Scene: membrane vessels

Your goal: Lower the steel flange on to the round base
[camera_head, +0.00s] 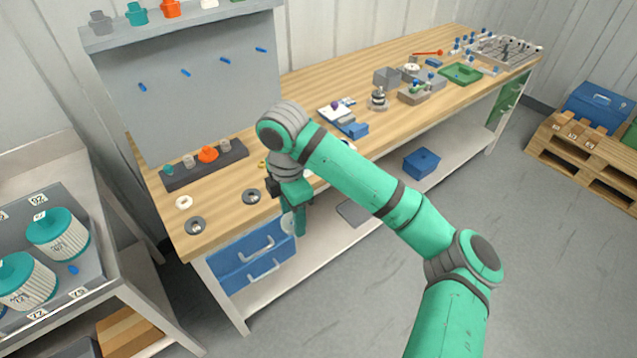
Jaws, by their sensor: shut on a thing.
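My gripper (299,228) hangs fingers-down in front of the wooden bench's front edge, by the blue drawers. It is shut on a pale, thin round piece, the steel flange (288,223), which shows as a disc at the left of the fingers. The fingers and arm hide part of it. Two dark grey round discs with lighter centres lie on the bench, one near the left corner (195,226) and one nearer the gripper (252,196). I cannot tell which round piece is the base.
A dark rack (205,166) with an orange knob and small fittings stands behind the discs, near a white ring (184,202). A stacked metal part (378,99) and grey blocks (388,77) stand farther right. Blue drawers (252,257) sit below the bench top.

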